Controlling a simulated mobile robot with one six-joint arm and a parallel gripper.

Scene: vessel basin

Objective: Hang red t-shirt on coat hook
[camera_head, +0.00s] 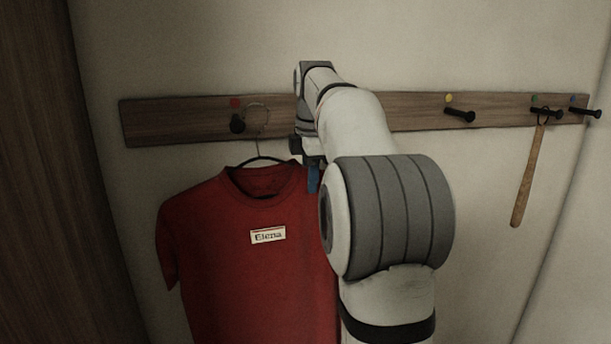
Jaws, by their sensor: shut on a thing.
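The red t-shirt (240,270) hangs upright on a thin dark hanger (258,152), with a white label reading "Elena" on its chest. The hanger's wire hook (258,110) curves just right of a black coat hook (237,124) under a red dot. I cannot tell whether the wire is around that coat hook or only in front of it. My gripper (314,178), with a blue fingertip showing, is shut at the shirt's right shoulder, by the hanger's right end. My arm hides the shirt's right side and most of the gripper.
The wooden rail (180,120) runs along the wall. A black hook (460,115) under a yellow dot is empty. Further right, a wooden stick (528,175) hangs by a loop from another hook, with one more hook (585,112) beside it. A dark wooden panel (50,180) stands at left.

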